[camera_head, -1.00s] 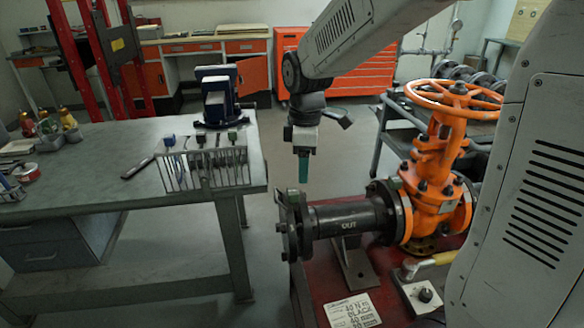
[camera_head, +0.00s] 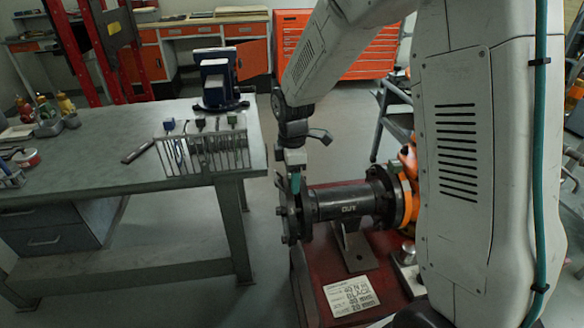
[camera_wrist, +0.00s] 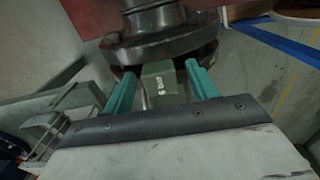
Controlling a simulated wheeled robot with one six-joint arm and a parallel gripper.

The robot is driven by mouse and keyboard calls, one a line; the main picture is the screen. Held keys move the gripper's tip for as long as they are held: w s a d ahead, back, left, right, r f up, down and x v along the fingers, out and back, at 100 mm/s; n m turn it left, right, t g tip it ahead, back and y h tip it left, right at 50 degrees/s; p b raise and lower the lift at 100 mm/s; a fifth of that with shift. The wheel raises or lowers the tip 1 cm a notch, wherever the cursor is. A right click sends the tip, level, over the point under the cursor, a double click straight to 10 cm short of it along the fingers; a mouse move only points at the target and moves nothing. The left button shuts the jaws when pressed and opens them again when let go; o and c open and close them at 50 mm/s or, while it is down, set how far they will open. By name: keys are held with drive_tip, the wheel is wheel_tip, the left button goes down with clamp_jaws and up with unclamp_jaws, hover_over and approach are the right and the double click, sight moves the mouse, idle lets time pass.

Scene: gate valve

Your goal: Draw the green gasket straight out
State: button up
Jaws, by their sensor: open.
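A green tab (camera_wrist: 163,82) with pale lettering, seemingly the green gasket's, stands at the flanges of the black pipe spool in the wrist view. My gripper (camera_wrist: 160,72) is open. Its two teal fingers lie on either side of the tab, with a visible gap on each side. The bolted flange pair (camera_head: 290,222) is at the left end of the spool (camera_head: 340,204). In the head view my gripper (camera_head: 295,183) points down at the top of these flanges. The gasket's ring is hidden between them, and the tab is hard to make out there.
A rack (camera_head: 208,153) with blue-, black- and green-tagged pieces stands on the grey workbench (camera_head: 90,165) to the left. A sign (camera_head: 351,295) lies on the red stand. The orange valve (camera_head: 408,160) is mostly hidden behind my arm. Floor shows between bench and stand.

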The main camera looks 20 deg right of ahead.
drive_tip(key=c, duration=1.1)
drive_tip(key=shift+r, duration=0.15)
drive_tip(key=shift+r, duration=8.6)
